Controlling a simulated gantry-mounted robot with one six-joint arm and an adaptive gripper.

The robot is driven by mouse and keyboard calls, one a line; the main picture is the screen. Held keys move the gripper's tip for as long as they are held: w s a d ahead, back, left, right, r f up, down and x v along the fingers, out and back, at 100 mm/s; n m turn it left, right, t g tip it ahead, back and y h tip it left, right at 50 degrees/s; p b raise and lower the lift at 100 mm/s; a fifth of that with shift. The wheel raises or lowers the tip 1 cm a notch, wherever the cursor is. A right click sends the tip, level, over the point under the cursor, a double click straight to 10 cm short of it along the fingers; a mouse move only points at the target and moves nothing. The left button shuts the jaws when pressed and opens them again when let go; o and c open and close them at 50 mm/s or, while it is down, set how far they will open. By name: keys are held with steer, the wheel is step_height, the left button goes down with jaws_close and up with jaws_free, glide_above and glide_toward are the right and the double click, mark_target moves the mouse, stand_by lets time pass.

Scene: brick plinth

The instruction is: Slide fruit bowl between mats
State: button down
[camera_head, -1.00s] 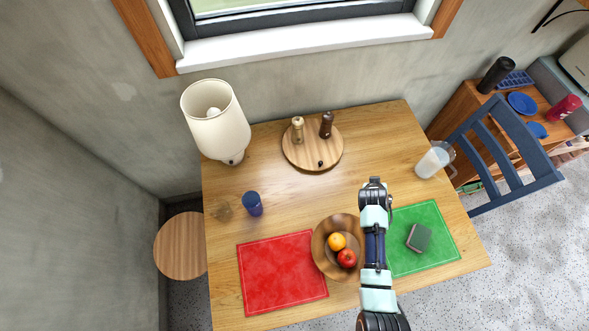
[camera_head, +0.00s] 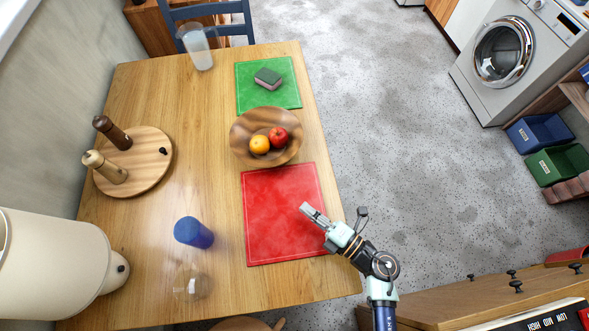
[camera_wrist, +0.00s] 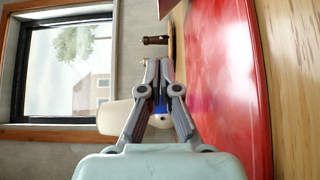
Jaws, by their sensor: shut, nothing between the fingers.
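The wooden fruit bowl (camera_head: 240,146) holds an orange (camera_head: 259,144) and a red apple (camera_head: 278,137). It sits between the green mat (camera_head: 285,97) and the red mat (camera_head: 280,215). In the head view its rim appears to reach over the near edge of the green mat and to meet the red mat's far edge. My gripper (camera_head: 306,209) is shut and empty, over the right part of the red mat, apart from the bowl. In the wrist view the fingertips (camera_wrist: 160,68) are together beside the red mat (camera_wrist: 215,90).
A dark book-like block (camera_head: 268,78) lies on the green mat. A blue cup (camera_head: 193,233), a clear glass (camera_head: 190,282), a round board (camera_head: 150,165) with two mills, a lamp (camera_head: 45,265) and a pitcher (camera_head: 198,47) stand on the table (camera_head: 205,120). The table's right edge is close.

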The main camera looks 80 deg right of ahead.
glide_toward(270, 166)
steer(key=w, duration=0.2)
steer(key=w+a+b, duration=0.1)
steer(key=w, duration=0.2)
steer(key=d, duration=0.2)
steer(key=shift+w+d, duration=0.25)
steer(key=shift+d, duration=0.1)
steer(key=shift+w+d, duration=0.15)
steer(key=shift+d, duration=0.35)
